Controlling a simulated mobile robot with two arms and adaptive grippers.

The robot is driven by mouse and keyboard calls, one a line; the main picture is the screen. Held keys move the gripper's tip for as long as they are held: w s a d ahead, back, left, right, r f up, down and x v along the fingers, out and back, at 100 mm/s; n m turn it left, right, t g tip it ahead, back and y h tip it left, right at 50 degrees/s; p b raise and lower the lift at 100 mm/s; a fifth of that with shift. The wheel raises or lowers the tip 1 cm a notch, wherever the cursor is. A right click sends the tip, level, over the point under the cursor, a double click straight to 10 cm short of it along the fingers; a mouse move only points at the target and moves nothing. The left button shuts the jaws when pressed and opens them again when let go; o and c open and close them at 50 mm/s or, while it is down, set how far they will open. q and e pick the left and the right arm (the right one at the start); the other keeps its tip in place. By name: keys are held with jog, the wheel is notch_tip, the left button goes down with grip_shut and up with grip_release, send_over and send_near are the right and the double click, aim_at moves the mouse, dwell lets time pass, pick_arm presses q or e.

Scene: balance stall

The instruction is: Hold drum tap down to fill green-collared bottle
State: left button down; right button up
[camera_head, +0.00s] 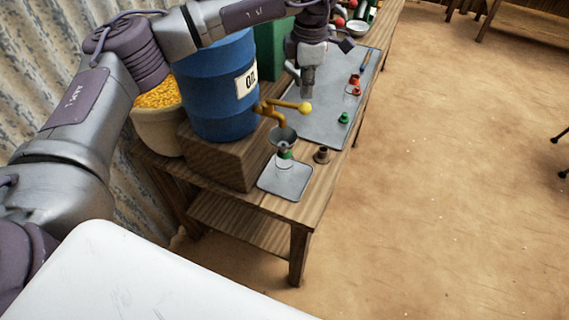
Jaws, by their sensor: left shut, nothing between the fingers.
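The blue oil drum (212,92) lies or stands on a wooden block, its label facing right. Its brass tap (268,108) has a lever ending in a yellow ball (305,108). A grey funnel (284,136) is below the tap. The clear bottle with a green collar (286,155) is under the funnel, on a small grey tray (288,184). My left gripper (307,93) is shut and empty, pointing down just above or behind the yellow ball; I cannot tell if it touches. My right gripper is out of view.
A brown stopper-like piece (322,155) sits right of the funnel. A grey mat (325,125) holds a green cap (344,118), red pieces (354,82) and a blue tool (366,60). A pot of yellow grains (158,125) stands left of the drum. The floor at right is open.

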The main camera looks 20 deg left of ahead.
aim_at(306, 103)
pick_arm(q)
notch_tip(306, 103, down, 5)
jog(key=b, duration=0.4)
jog(key=shift+f, duration=0.2)
jog(key=shift+r, duration=0.15)
dwell(5.6)
notch_tip(306, 103, up, 5)
jog(key=p, duration=0.3)
jog(key=shift+r, duration=0.15)
